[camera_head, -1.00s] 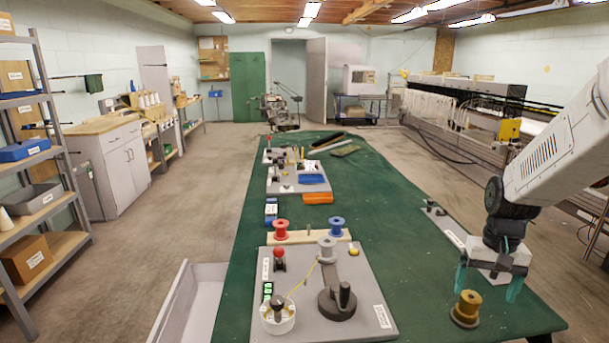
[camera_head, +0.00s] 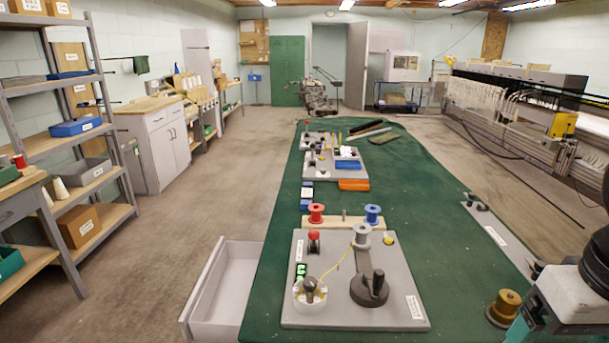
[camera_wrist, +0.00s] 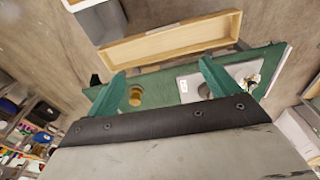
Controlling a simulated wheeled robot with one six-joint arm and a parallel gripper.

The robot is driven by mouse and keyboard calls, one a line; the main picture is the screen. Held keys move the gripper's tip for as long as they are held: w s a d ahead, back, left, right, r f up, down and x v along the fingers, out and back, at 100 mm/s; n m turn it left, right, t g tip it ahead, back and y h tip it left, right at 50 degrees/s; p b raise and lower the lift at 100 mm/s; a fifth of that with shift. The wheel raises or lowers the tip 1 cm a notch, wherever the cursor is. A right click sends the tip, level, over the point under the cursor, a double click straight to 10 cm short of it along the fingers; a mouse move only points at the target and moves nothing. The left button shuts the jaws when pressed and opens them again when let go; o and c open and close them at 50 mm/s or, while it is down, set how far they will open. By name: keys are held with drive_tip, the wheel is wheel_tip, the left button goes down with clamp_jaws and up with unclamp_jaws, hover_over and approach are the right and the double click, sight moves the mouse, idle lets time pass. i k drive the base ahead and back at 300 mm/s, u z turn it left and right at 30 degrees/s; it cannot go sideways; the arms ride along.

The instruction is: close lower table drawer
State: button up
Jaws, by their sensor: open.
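An open light-grey drawer (camera_head: 228,290) sticks out from the left side of the green-topped table (camera_head: 420,200) in the head view, empty inside. In the wrist view a long shallow wooden-sided drawer or box (camera_wrist: 165,44) lies beyond the table edge (camera_wrist: 160,88). I cannot tell which of them is the lower drawer. My gripper (camera_wrist: 160,76) is open and empty in the wrist view, its teal fingers apart. In the head view it is partly cut off at the lower right, beside the brown spool (camera_head: 506,306) and far from the grey drawer.
A grey board (camera_head: 345,285) with spools, knobs and a lever stands on the near table. More boards (camera_head: 335,163) lie farther back. Shelves (camera_head: 75,145) and a cabinet (camera_head: 155,145) line the left side. Floor between shelves and table (camera_head: 215,200) is clear.

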sight(214, 311)
drive_tip(key=u, duration=2.95)
drive_tip(key=i, duration=2.25)
drive_tip(key=z, duration=2.9)
